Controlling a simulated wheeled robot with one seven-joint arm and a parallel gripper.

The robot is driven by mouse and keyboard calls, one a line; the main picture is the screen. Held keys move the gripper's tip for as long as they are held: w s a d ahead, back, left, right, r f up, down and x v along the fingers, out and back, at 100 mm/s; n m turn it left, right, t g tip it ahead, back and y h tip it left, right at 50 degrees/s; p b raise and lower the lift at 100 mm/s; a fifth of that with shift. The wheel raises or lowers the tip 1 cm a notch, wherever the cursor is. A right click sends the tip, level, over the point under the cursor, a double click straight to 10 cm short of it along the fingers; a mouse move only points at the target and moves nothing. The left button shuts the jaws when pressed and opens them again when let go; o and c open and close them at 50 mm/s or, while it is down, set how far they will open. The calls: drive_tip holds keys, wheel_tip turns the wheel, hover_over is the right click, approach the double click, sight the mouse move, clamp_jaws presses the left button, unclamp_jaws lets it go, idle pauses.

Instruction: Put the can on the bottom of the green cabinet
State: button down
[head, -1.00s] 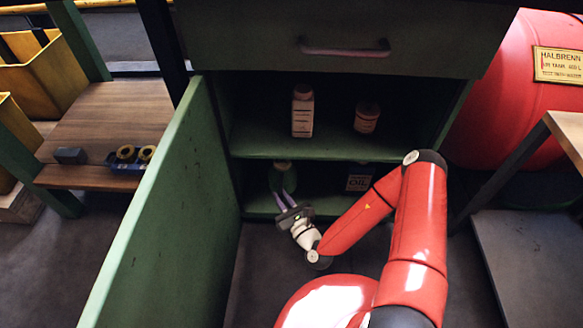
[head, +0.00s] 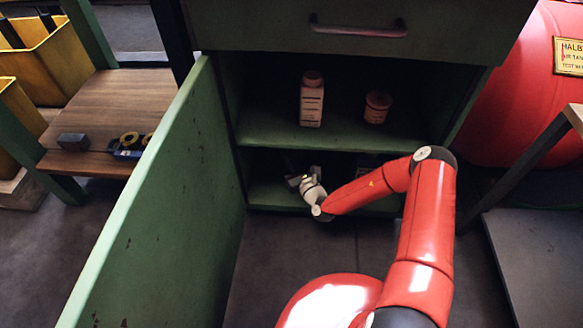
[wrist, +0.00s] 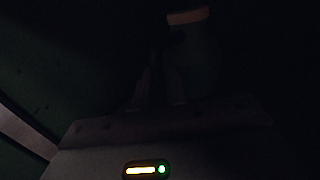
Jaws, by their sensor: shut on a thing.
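The green cabinet (head: 265,128) stands open, with an upper shelf and a bottom compartment. Its bottom board (head: 268,195) shows at the front edge. My gripper (head: 295,180) is inside the bottom compartment, toward its left side, below the upper shelf. It is shut on the can, a dim greenish shape with an orange-brown top (wrist: 188,17) in the very dark wrist view. In the head view the can is hidden by shadow and my wrist. I cannot tell whether it touches the bottom board.
A white bottle (head: 311,100) and a small jar (head: 377,107) stand on the upper shelf. The open cabinet door (head: 150,215) walls off the left side. A drawer (head: 365,25) is above. A box behind my arm in the bottom compartment is mostly hidden.

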wheel_tip(320, 180, down, 3)
drive_tip(key=shift+r+b, duration=0.1)
drive_tip(key=shift+b, duration=0.35)
drive_tip(key=shift+w+f, duration=0.2)
drive_tip(key=shift+r, duration=0.1)
drive_tip(key=c, duration=1.9)
unclamp_jaws()
drive_tip(key=shift+f, duration=0.2)
drive_tip(key=o, duration=0.5)
